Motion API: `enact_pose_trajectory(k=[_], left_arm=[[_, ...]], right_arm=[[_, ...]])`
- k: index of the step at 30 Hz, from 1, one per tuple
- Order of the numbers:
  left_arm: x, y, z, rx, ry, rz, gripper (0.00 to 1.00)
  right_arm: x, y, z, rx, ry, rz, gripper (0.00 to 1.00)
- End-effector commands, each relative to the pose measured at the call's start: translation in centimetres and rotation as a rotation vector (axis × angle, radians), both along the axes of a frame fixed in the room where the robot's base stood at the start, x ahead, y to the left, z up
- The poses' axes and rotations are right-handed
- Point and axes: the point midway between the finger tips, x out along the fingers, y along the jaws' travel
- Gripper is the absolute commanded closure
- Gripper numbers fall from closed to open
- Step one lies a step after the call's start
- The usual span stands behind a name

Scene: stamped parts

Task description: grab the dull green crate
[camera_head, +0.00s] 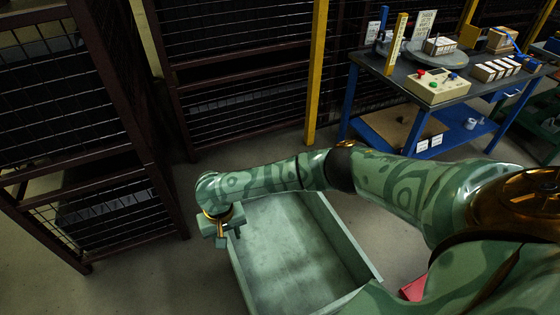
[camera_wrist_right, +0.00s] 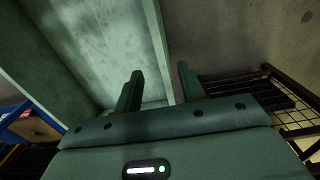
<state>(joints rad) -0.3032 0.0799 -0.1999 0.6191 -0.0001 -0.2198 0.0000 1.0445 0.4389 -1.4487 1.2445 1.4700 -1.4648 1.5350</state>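The dull green crate (camera_head: 347,238) is an open, empty box on the floor, low in the middle of the head view. My arm hides its far edge and my body covers its near right corner. My right gripper (camera_head: 229,238) is at the crate's far left corner. In the right wrist view, the two fingers of the right gripper (camera_wrist_right: 160,70) are apart, with nothing clamped. The rim of a crate wall (camera_wrist_right: 156,32) runs between them in the picture; I cannot tell whether they touch it. My left gripper is not in view.
Dark mesh cages (camera_head: 85,130) stand left of the crate. A blue-legged workbench (camera_head: 400,75) with boxes and a control box (camera_head: 436,87) stands at the back right. A yellow post (camera_head: 316,75) rises behind. Grey floor (camera_head: 195,275) is clear left of the crate.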

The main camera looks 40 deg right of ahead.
Motion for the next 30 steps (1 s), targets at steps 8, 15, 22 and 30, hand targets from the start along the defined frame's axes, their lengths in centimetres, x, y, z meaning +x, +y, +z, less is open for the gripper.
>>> enact_pose_trajectory(k=[8, 15, 22, 30], left_arm=[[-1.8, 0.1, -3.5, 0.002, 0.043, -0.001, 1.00], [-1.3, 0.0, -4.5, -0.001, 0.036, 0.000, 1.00], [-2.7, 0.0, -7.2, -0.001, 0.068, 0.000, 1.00], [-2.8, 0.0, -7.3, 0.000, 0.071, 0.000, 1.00]], right_arm=[[0.0, 0.0, -6.4, 0.000, 0.005, 0.000, 0.60], [0.2, -0.1, -7.8, 0.001, 0.002, 0.000, 0.60], [0.5, -0.3, -11.7, 0.000, 0.006, 0.000, 0.60], [0.6, -0.3, -11.8, 0.000, -0.001, -0.001, 0.60]])
